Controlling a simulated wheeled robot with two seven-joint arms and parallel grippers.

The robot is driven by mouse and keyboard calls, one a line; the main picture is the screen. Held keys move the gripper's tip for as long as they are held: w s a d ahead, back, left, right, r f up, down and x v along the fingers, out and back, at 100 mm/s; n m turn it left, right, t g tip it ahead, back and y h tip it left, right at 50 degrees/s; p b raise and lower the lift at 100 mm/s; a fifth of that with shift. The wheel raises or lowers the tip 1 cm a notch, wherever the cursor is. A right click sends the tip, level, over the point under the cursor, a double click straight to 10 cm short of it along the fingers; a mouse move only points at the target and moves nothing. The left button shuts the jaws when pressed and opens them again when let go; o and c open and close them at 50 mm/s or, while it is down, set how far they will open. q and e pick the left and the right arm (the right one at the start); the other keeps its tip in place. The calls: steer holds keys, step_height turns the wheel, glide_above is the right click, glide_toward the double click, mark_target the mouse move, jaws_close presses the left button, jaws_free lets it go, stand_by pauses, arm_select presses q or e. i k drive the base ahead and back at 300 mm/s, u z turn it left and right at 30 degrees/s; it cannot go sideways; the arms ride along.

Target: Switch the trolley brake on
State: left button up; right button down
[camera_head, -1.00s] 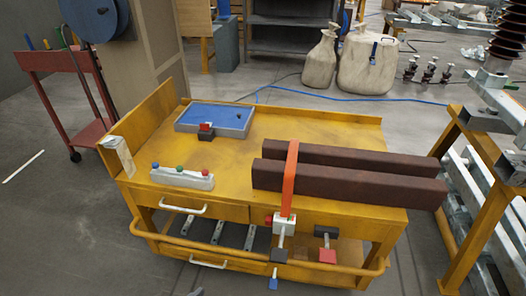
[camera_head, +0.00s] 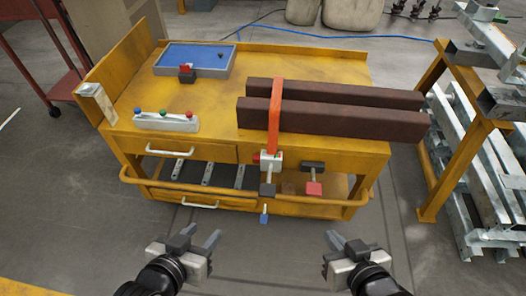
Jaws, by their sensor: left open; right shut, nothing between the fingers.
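The yellow trolley (camera_head: 215,130) stands in front of me. On its front side hangs a dark lever with a red pad (camera_head: 314,188), below and right of the orange strap. Left of it, a white ratchet block (camera_head: 270,160) with a dark handle sits at the strap's lower end. A small blue tab (camera_head: 264,214) hangs below that, by the front rail. I cannot tell which of these is the brake. My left gripper (camera_head: 203,235) is open and empty, in front of the trolley. My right gripper (camera_head: 334,239) is shut and empty, below and right of the red pad. Neither touches the trolley.
Two dark brown beams (camera_head: 345,108) lie under the orange strap (camera_head: 276,115); their right ends overhang the trolley. A blue tray (camera_head: 194,57) and a button box (camera_head: 166,121) are on top. A yellow stand (camera_head: 432,170) with metal parts is close on the right. Floor before the trolley is clear.

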mark_target(313, 188)
steer(key=u, duration=1.3)
steer(key=i, duration=0.8)
steer(key=z, duration=2.65)
